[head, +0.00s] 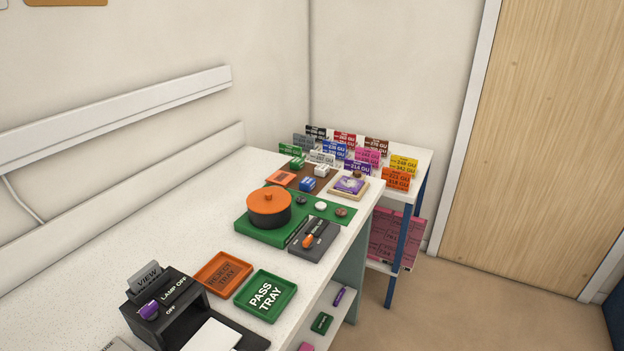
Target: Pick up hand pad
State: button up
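No object in the head view is plainly labelled as a hand pad, and I cannot tell which one it is. Small blocks, a green one (297,163), a white one (321,170) and a blue one (307,184), sit on a brown mat (326,180) at the bench's far end. On the shelf below lie a dark green piece (322,323), a purple piece (339,296) and a partly cut-off pink piece (306,347). My gripper is not in view.
On the white bench (160,236) stand an orange-lidded pot (269,207), a grey control box (314,241), a reject tray (222,274), a pass tray (266,296) and a black lamp box (163,307). A side table holds coloured cards (397,179). Floor (480,300) at right is clear.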

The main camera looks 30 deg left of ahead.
aim_at(307, 183)
jog(key=z, duration=0.05)
jog(key=i, duration=2.35)
jog(key=u, duration=2.85)
